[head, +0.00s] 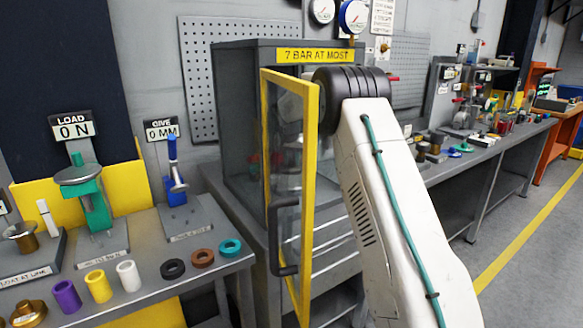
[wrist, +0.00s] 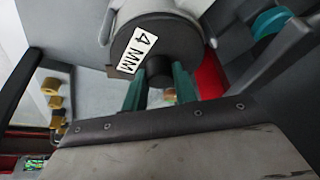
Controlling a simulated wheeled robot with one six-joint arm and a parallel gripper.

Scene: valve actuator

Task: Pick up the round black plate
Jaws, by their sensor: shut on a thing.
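The round black plate (wrist: 176,38) shows in the wrist view, with a white label reading 4 MM on its near side. A short black stem (wrist: 158,70) sticks out from it towards my gripper (wrist: 159,86). The two teal fingers are shut on this stem, one on each side. In the head view my gripper and the plate are hidden behind my own white arm. I cannot tell from the wrist view whether the plate touches the grey surface behind it.
A grey cabinet (head: 238,120) marked 7 BAR AT MOST has its yellow-framed door (head: 312,200) standing open beside my arm. A bench (head: 140,305) at left holds several coloured cylinders and rings. A red part (wrist: 209,78) and a teal round part (wrist: 272,22) are close right of the plate.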

